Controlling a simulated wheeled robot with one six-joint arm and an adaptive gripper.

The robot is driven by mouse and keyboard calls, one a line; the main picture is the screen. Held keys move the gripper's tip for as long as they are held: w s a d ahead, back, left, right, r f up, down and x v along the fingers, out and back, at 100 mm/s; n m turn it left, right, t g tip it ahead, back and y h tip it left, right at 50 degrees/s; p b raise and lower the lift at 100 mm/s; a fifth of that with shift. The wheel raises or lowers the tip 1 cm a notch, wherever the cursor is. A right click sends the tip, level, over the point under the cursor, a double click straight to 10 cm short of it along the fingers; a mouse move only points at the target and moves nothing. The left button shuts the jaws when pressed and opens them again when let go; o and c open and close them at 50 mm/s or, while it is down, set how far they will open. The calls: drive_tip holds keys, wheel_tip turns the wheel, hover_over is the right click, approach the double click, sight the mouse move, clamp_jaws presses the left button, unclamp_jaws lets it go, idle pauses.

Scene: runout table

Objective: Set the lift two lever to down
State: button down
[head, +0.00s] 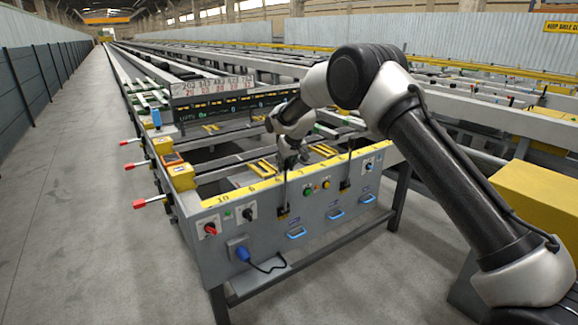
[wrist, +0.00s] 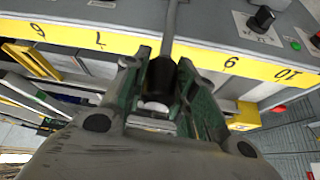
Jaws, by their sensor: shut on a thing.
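A lever (head: 284,192) with a thin dark rod rises from a slot on the front of the grey control panel (head: 262,228). My gripper (head: 288,166) is at its top end. In the wrist view, my gripper (wrist: 164,68) is shut around the lever's black knob (wrist: 160,84), with the grey rod (wrist: 172,25) running out past the fingertips. The rod looks roughly upright. A second similar lever (head: 347,172) stands to the right, apart from my gripper. Lever labels are too small to read, so I cannot tell which is lift two.
A yellow numbered strip (head: 240,191) runs along the panel's top edge. A red knob (head: 210,228), a black knob (head: 249,212) and push buttons (head: 317,188) sit on the panel. Red-handled levers (head: 139,203) stick out at the left. The floor (head: 80,220) at left is clear.

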drive_tip(key=shift+w+d+r, duration=0.1)
drive_tip(key=shift+w, duration=0.05)
drive_tip(key=c, duration=1.1)
unclamp_jaws()
drive_tip(key=shift+c, duration=0.2)
drive_tip(key=v, duration=1.2)
